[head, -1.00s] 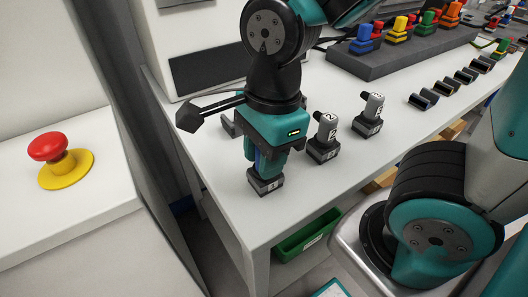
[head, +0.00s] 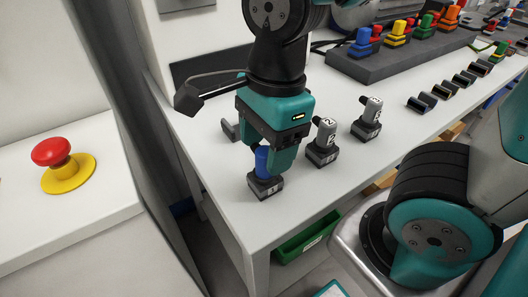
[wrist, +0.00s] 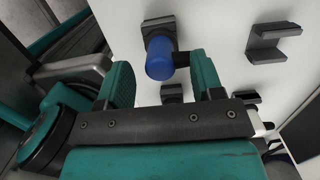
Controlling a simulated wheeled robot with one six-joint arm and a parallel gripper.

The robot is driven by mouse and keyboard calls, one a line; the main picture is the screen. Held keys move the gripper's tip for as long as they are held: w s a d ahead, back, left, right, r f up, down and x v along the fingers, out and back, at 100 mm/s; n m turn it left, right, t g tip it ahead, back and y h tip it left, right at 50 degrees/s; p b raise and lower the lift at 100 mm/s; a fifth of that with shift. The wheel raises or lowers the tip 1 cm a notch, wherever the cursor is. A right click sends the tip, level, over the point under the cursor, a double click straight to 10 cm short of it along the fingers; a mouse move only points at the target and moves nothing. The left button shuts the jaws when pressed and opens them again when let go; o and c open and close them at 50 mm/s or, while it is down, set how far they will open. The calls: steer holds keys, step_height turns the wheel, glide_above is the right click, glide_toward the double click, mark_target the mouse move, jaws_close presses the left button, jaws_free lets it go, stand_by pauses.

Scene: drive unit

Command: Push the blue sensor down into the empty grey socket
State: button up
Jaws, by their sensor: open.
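The blue sensor (head: 262,161) stands upright in the dark grey socket (head: 265,187) near the table's front corner. Its lower end is inside the socket; I cannot tell exactly how deep. My gripper (head: 268,156) is open, with its teal fingers on either side of the sensor's upper part. In the wrist view the sensor (wrist: 160,66) is between the spread fingers (wrist: 163,76), with gaps on both sides, and the socket (wrist: 158,27) shows behind it.
Two grey sensors in numbered sockets (head: 322,143) (head: 368,119) stand close to the right of my gripper. A grey bracket (head: 230,131) lies behind it to the left. A rack (head: 398,58) with coloured parts is at the back. A red button (head: 51,152) is far left.

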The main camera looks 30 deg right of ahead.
step_height(320, 180, up, 19)
steer(key=d+p, duration=0.1)
steer(key=p, duration=1.4)
steer(key=shift+d, duration=0.35)
steer(key=a+n+y, duration=0.1)
steer(key=n, duration=0.7)
steer(key=s+a+n+y, duration=0.1)
steer(key=a+n, duration=0.1)
steer(key=n, duration=0.6)
steer(key=s+a+f+n, duration=0.1)
steer(key=a+n, duration=0.1)
steer(key=n, duration=0.7)
steer(key=shift+s+y, duration=0.25)
steer(key=shift+y, duration=0.15)
steer(key=shift+c, duration=0.4)
